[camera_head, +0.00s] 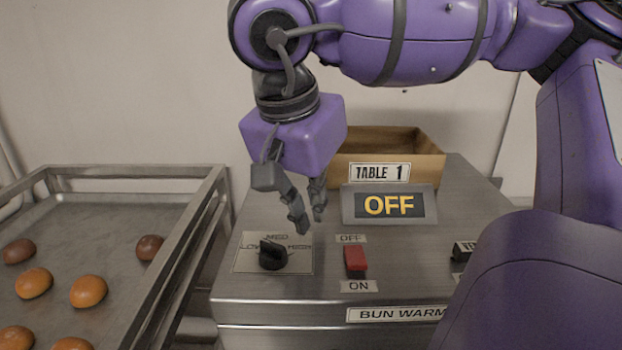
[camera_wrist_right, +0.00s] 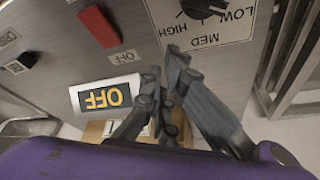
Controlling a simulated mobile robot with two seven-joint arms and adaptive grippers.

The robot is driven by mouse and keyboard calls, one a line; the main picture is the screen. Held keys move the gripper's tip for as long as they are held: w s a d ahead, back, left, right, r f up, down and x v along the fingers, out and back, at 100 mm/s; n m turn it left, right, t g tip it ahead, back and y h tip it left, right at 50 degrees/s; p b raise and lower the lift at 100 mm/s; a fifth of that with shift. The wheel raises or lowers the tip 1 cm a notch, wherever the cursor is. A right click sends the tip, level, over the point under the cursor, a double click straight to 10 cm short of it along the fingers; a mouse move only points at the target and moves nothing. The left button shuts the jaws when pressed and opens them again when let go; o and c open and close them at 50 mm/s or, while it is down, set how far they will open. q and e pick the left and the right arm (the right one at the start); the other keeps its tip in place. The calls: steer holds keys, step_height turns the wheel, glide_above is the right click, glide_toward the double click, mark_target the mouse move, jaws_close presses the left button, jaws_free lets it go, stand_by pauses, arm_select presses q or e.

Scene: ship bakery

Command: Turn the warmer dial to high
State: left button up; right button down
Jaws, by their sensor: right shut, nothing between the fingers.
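The black warmer dial (camera_head: 272,255) sits on a white label plate at the front left of the steel bun warmer (camera_head: 400,295). LOW is at its left, MED at the top and HIGH at the right. Its pointer seems turned to the LOW side. The dial also shows at the top edge of the right wrist view (camera_wrist_right: 205,7), partly cut off. My right gripper (camera_head: 308,218) is shut and empty, pointing down above the warmer top, a little behind and right of the dial, apart from it. My left gripper is out of view.
A red OFF/ON switch (camera_head: 355,261) is right of the dial. Behind it stand a display reading OFF (camera_head: 389,205) and an open cardboard box (camera_head: 430,160) with a TABLE 1 sign. A metal rack tray (camera_head: 75,215) with several buns is at the left.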

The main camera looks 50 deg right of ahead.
mark_target(273, 252)
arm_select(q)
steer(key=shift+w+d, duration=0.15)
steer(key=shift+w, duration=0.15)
arm_select(e)
steer(key=shift+s+a+r, duration=0.1)
steer(key=shift+s+a, duration=0.05)
steer(key=shift+a, duration=0.8)
steer(key=shift+s+a+r, duration=0.1)
steer(key=shift+s+a, duration=0.05)
steer(key=shift+a, duration=0.75)
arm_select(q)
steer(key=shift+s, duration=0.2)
